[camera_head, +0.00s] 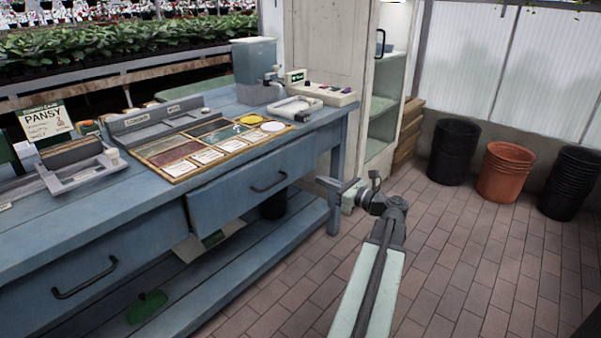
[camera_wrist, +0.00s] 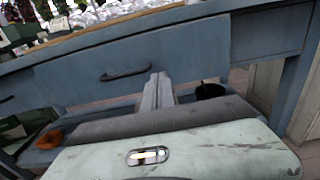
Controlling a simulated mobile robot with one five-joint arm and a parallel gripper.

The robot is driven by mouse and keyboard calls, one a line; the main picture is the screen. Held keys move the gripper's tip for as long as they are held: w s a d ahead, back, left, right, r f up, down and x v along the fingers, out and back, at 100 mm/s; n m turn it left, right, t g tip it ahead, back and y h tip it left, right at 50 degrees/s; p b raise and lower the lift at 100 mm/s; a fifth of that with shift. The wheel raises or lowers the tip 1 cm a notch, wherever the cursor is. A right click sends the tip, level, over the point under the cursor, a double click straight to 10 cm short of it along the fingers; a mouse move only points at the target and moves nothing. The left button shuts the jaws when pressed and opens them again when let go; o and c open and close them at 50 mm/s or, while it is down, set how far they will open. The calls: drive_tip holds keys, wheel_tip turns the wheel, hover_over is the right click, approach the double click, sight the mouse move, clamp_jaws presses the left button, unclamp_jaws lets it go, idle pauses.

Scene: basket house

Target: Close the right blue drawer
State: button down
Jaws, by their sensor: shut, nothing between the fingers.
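The right blue drawer (camera_head: 235,195) is in the blue workbench, with a dark bar handle (camera_head: 268,182) on its front. Its front looks to stand out a little from the bench at its left end; how far is hard to tell. In the wrist view the drawer front (camera_wrist: 190,55) spans the upper middle, with its handle (camera_wrist: 127,75) left of my fingers. My gripper (camera_head: 326,184) is shut and empty, to the right of the drawer in the head view. In the wrist view my gripper (camera_wrist: 159,77) points toward the drawer front's lower part; contact cannot be told.
The left drawer (camera_head: 120,255) of the bench is beside it. The bench leg (camera_head: 335,180) stands near my gripper. A lower shelf (camera_head: 245,255) runs under the drawers. Stacked black pots (camera_head: 455,150) and orange pots (camera_head: 505,170) stand at the right. The brick floor (camera_head: 460,270) is clear.

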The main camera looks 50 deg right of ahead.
sight(286, 165)
drive_tip(key=w, duration=0.8)
drive_tip(key=w+d, duration=0.1)
drive_tip(key=w, duration=0.4)
drive_tip(key=shift+w, duration=0.1)
